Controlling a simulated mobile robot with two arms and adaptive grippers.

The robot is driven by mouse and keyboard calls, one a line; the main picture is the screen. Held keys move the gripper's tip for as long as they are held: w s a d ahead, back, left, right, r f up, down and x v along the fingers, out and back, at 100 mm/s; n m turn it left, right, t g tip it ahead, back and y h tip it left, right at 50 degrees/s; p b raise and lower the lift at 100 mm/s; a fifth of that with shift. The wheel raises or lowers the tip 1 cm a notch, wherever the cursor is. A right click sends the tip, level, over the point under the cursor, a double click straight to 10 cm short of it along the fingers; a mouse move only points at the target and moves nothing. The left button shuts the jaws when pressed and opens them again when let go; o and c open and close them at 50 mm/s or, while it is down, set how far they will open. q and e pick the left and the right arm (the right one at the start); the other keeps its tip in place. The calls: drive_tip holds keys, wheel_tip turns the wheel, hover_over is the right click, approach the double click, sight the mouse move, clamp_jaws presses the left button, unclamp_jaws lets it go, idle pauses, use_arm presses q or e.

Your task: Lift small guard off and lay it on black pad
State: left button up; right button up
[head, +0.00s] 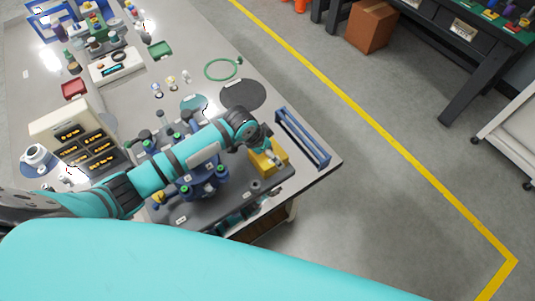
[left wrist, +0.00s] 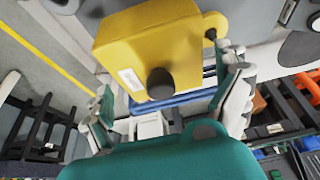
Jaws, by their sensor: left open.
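The small guard is a yellow box (head: 266,160) at the right end of the dark test rig (head: 187,209) in the head view. In the left wrist view the yellow guard (left wrist: 150,45) fills the upper middle, with a white label and a dark round knob (left wrist: 160,84). My left gripper (head: 262,143) is at the guard in the head view. In the left wrist view my left gripper (left wrist: 170,92) is open, its fingers spread on either side of the knob. I cannot tell whether they touch it. The black pad (head: 243,94) is a bare dark disc on the bench. My right gripper is not in view.
A blue rack (head: 302,138) stands close to the right of the guard by the bench edge. A teal disc (head: 193,103) lies left of the black pad, and a green ring (head: 223,69) lies behind it. My left arm covers part of the rig.

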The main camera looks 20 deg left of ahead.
use_arm(q)
drive_tip(key=c, duration=1.2)
drive_tip(key=shift+r, duration=0.1)
